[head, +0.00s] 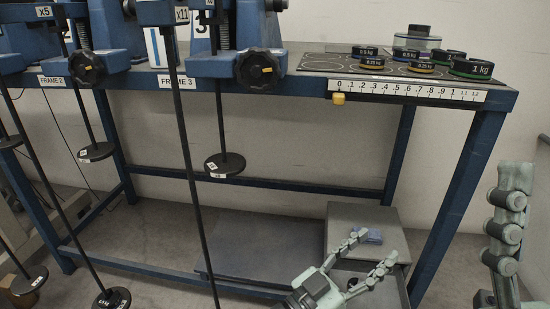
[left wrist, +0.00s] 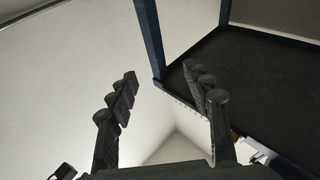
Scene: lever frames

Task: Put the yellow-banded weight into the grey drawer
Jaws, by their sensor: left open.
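Several small black weights with coloured bands stand on the right of the bench top. One of the 0.25 kg weights (head: 371,60) seems to have a yellow-orange band, but the bands are too small to tell surely. A grey drawer unit (head: 345,213) stands on the floor under the bench; its front is partly hidden by my left gripper, and I cannot tell how far the drawer is open. My left gripper (head: 376,247) is open and empty, in front of the unit; its spread fingers also show in the left wrist view (left wrist: 160,75). One finger of my right gripper (head: 510,190) seems to show at the right edge.
A blue bench (head: 320,85) carries lever frames with hanging rods and discs at the left. A number scale (head: 410,91) with a yellow slider (head: 338,98) runs along its front edge.

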